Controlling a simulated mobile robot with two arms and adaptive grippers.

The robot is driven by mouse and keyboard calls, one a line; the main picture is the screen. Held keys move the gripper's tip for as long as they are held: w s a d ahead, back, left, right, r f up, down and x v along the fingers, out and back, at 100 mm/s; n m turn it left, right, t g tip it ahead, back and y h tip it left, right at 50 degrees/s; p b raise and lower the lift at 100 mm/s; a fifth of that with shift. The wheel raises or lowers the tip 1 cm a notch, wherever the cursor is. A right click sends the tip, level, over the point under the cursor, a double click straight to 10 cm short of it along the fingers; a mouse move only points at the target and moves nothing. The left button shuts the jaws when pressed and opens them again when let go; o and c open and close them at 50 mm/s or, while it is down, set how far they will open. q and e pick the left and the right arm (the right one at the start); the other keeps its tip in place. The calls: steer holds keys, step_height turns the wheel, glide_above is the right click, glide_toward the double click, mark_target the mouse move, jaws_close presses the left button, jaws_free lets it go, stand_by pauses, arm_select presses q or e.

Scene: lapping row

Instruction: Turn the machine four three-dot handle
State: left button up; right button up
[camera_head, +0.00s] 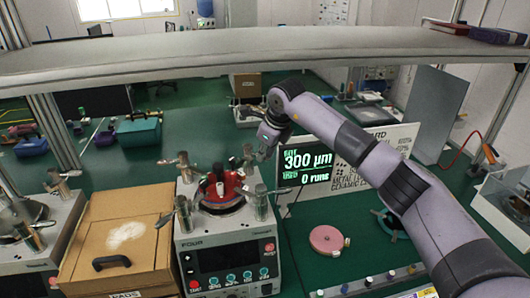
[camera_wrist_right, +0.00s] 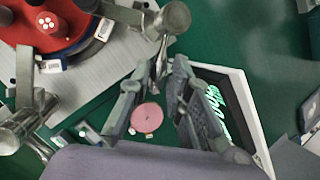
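Machine FOUR (camera_head: 222,252) stands in the middle of the head view, with a red round piece (camera_head: 222,187) on top. Metal handles stand around it: back right (camera_head: 248,160), front right (camera_head: 261,204), back left (camera_head: 183,165) and front left (camera_head: 183,212). I cannot read which handle bears three dots. My right gripper (camera_head: 263,148) is just above and right of the back right handle. In the right wrist view the gripper (camera_wrist_right: 157,76) is open, with a metal handle (camera_wrist_right: 165,24) just beyond its fingertips. My left gripper is not in view.
A display (camera_head: 306,168) reading 300 µm and a sign board stand behind right. A pink disc (camera_head: 327,240) lies on the green bench. A cardboard box (camera_head: 115,238) with a black handle sits left of the machine. A shelf (camera_head: 230,58) crosses above.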

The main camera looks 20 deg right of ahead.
steer(key=o, duration=0.3)
steer(key=shift+f, duration=0.1)
steer(key=v, duration=1.2)
